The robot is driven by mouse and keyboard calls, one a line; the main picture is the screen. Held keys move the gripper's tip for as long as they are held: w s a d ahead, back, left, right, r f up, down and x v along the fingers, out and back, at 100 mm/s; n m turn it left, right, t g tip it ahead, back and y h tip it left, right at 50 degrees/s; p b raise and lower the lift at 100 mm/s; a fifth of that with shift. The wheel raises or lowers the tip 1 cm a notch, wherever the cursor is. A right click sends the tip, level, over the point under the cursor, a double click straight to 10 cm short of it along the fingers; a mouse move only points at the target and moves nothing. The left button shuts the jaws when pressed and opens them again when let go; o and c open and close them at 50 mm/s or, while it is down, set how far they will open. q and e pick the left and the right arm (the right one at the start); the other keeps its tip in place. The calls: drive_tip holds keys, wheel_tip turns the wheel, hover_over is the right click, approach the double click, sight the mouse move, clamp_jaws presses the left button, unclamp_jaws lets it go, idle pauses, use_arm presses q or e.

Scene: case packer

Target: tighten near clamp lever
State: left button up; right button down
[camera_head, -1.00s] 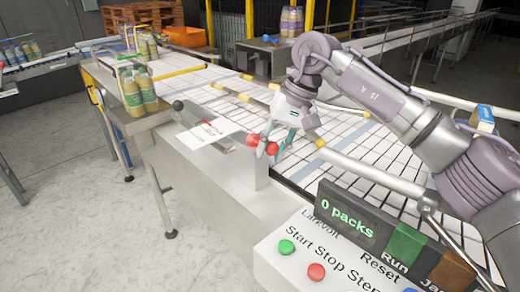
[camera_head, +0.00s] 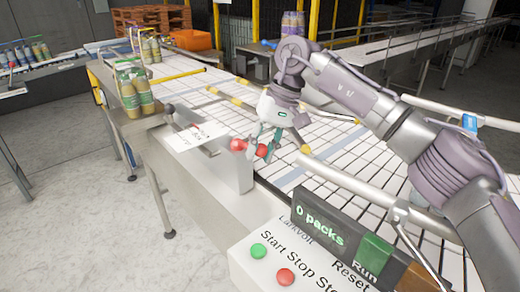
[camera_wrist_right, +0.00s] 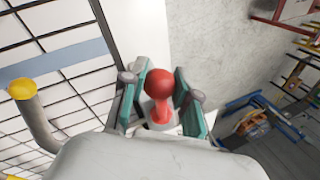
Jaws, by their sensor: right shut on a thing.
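The near clamp lever (camera_head: 238,145) shows red parts at the top of a grey upright plate on the conveyor's near side. A second red end (camera_head: 262,151) shows beside the gripper fingers. My right gripper (camera_head: 266,143) reaches down to it from the far side, with its teal fingers around the red part. In the right wrist view, the lever's round red knob (camera_wrist_right: 160,84) and short red stem sit between the two teal fingers, which are shut on it. The lever's pivot is mostly hidden. My left gripper is not in view.
A control box (camera_head: 275,262) with green and red buttons and a "0 packs" display (camera_head: 318,224) stands at the front right. A guide rail (camera_head: 345,178) runs close to the gripper. Bottles (camera_head: 137,92) stand at the left. A white sheet (camera_head: 197,137) lies left of the lever.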

drive_tip(key=c, duration=0.8)
unclamp_jaws()
drive_tip(key=shift+w+d, duration=0.1)
drive_tip(key=shift+w, duration=0.05)
drive_tip(key=shift+c, duration=0.2)
drive_tip(key=v, duration=1.2)
drive_tip(key=shift+d, duration=0.1)
